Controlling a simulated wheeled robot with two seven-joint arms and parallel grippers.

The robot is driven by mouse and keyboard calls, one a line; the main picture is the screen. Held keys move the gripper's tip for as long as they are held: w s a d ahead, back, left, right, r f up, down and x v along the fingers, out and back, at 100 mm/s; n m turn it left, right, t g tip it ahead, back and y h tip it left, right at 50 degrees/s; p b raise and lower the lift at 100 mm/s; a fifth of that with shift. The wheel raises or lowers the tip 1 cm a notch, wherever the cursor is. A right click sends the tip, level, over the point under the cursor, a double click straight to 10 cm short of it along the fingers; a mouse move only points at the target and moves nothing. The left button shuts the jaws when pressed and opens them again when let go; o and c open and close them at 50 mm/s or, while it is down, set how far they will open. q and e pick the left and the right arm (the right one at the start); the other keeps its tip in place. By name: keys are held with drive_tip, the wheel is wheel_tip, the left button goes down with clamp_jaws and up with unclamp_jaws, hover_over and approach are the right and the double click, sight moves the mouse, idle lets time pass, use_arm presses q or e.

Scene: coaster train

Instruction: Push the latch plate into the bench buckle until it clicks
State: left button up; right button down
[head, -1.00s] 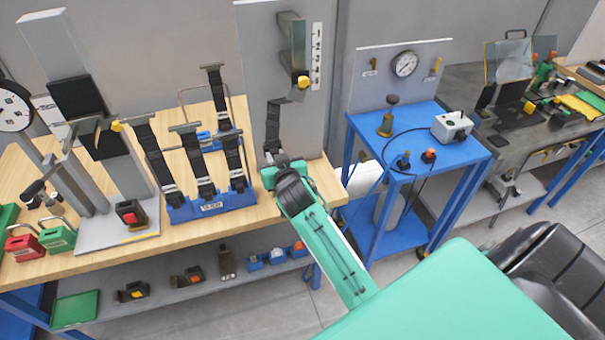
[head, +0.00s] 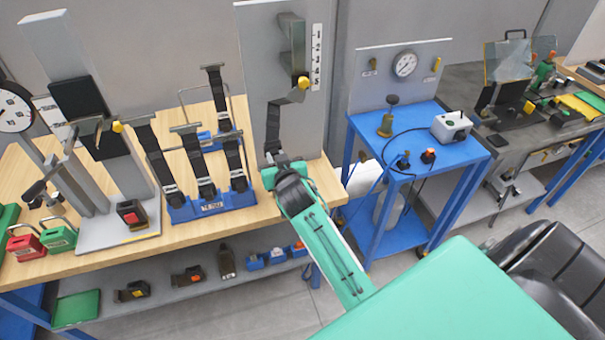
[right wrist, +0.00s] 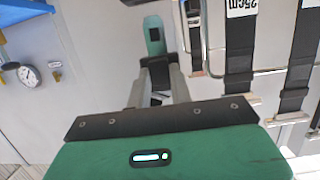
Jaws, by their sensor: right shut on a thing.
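My right gripper (head: 273,161) is at the front of the bench, by the foot of the tall grey panel (head: 258,60). It is shut on the latch plate at the lower end of a black strap (head: 275,122), which hangs from the panel's arm. The gripper mostly hides the plate. In the right wrist view the gripper fingers (right wrist: 155,90) close around a dark piece. The bench buckle (head: 131,213), black with a red button, stands on a grey base plate to the left, well apart from the gripper. My left gripper is out of view.
A blue rack (head: 212,207) with several upright black straps stands between the buckle and my right gripper. Red and green padlock-like blocks (head: 60,238) are at the bench's left. Loose buckles (head: 187,277) lie on the lower shelf. A blue cart (head: 425,150) stands to the right.

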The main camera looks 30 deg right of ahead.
wheel_tip(320, 180, down, 6)
drive_tip(key=b, duration=0.4)
idle(1.8)
drive_tip(key=c, duration=1.2)
unclamp_jaws()
drive_tip(key=shift+o, duration=0.2)
drive_tip(key=shift+s, duration=0.1)
drive_tip(key=b+v, duration=0.3)
drive_tip(key=v, duration=1)
drive_tip(key=shift+s, duration=0.25)
drive_tip(key=shift+a+r, duration=0.1)
